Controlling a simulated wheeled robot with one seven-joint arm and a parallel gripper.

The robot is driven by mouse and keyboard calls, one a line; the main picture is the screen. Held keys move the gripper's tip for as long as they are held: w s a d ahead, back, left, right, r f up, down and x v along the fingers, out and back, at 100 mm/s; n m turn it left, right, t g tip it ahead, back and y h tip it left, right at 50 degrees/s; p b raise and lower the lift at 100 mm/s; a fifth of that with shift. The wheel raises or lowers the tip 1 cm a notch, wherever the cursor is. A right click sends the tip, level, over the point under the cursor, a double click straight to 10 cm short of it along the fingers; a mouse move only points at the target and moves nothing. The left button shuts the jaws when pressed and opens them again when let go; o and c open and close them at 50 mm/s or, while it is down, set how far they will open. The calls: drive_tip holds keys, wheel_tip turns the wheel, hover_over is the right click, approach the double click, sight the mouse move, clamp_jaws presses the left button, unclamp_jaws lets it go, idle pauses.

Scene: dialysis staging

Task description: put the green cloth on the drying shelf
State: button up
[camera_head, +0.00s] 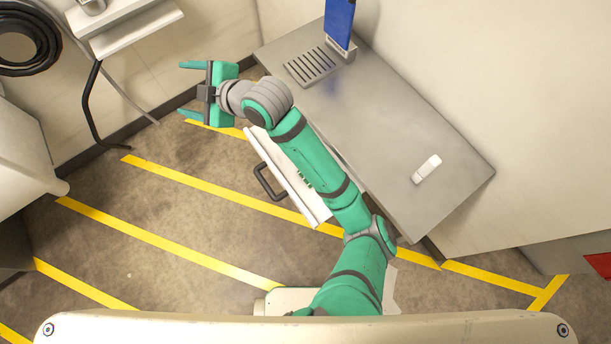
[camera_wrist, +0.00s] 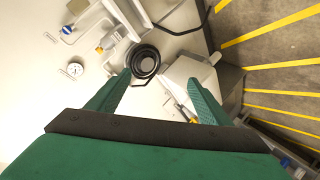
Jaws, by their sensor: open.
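My gripper (camera_head: 184,90) is open and empty, held out over the floor left of the steel counter, its fingers pointing left. In the wrist view the two green fingers (camera_wrist: 159,80) are spread apart with nothing between them. I see no green cloth in either view. No shelf can be surely told as the drying shelf; a white wall-mounted unit (camera_head: 130,32) is at the upper left of the head view.
The steel counter (camera_head: 385,130) holds a blue upright item (camera_head: 340,20), a grille (camera_head: 311,66) and a small white object (camera_head: 427,168). A white drawer-like panel with a black handle (camera_head: 268,182) lies beneath my arm. A black hose coil (camera_head: 27,40) hangs left. Yellow-striped floor is clear.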

wheel_tip(320, 180, up, 5)
drive_tip(key=a+m+t+y, duration=0.2)
drive_tip(key=m+t, duration=0.1)
drive_tip(key=m, duration=0.1)
drive_tip(key=s+d+f+m+t+h, duration=0.8)
drive_tip(key=s+d+f+m+h, duration=0.35)
drive_tip(key=d+f+m, duration=0.55)
drive_tip(key=s+d+f+g+h, duration=0.1)
drive_tip(key=s+d, duration=0.5)
drive_tip(key=s, duration=0.5)
drive_tip(key=s+d+f+g+h, duration=0.1)
drive_tip(key=s+d, duration=0.4)
drive_tip(key=s, duration=0.5)
drive_tip(key=shift+s+d+f+n, duration=0.3)
drive_tip(key=shift+s+d+f, duration=0.05)
drive_tip(key=shift+s+d, duration=0.05)
